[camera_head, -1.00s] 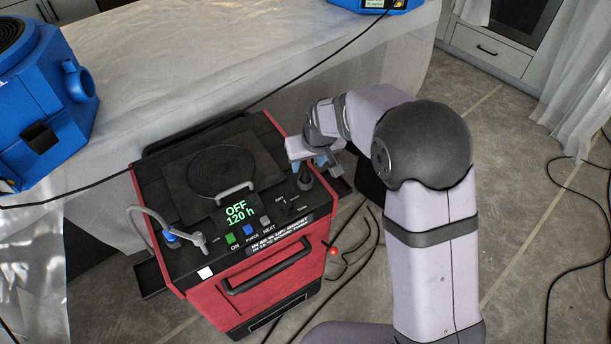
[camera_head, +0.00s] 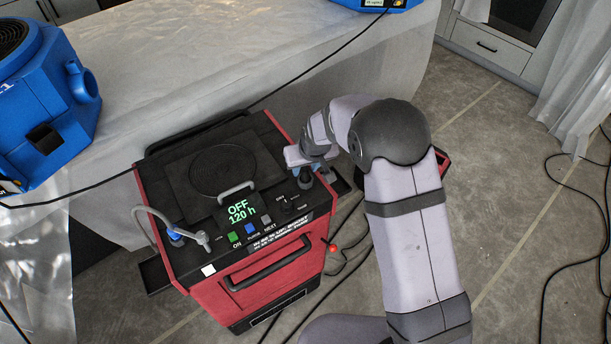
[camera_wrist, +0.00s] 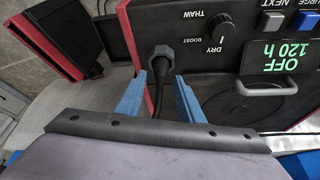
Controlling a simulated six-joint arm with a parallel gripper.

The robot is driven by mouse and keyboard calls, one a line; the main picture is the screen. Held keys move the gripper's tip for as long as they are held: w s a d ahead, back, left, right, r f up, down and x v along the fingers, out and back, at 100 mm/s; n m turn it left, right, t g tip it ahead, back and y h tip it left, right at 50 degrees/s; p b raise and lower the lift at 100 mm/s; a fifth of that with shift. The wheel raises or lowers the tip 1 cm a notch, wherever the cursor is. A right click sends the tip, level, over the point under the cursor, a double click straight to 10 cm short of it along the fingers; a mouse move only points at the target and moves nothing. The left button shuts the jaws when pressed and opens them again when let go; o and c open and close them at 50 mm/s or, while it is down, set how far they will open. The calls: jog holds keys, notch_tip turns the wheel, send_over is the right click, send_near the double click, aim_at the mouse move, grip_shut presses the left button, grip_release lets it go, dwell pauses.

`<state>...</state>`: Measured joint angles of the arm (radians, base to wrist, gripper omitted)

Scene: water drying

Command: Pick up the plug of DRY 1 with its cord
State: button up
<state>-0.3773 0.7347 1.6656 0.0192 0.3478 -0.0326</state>
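A black plug (camera_wrist: 163,58) stands in the dark top panel of the red machine, beside a dial marked DRY, THAW and BOOST. I cannot read a DRY 1 label on it. Its black cord (camera_wrist: 157,98) runs back between my fingers. My gripper (camera_wrist: 160,80) is open, with one blue finger on each side of the cord and the tips just short of the plug body. The fingers do not appear closed on anything. In the head view the plug (camera_head: 305,180) sits at the machine's right edge, and my gripper (camera_head: 308,163) is right over it, partly hiding it.
The red machine (camera_head: 265,277) shows OFF 120 h. It has a handle (camera_head: 236,188) on top and a grey hose (camera_head: 157,215) at left. A blue blower (camera_head: 45,100) stands at upper left. Another red-edged dark object (camera_wrist: 65,40) is nearby. Cords lie on the floor at right.

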grip_shut()
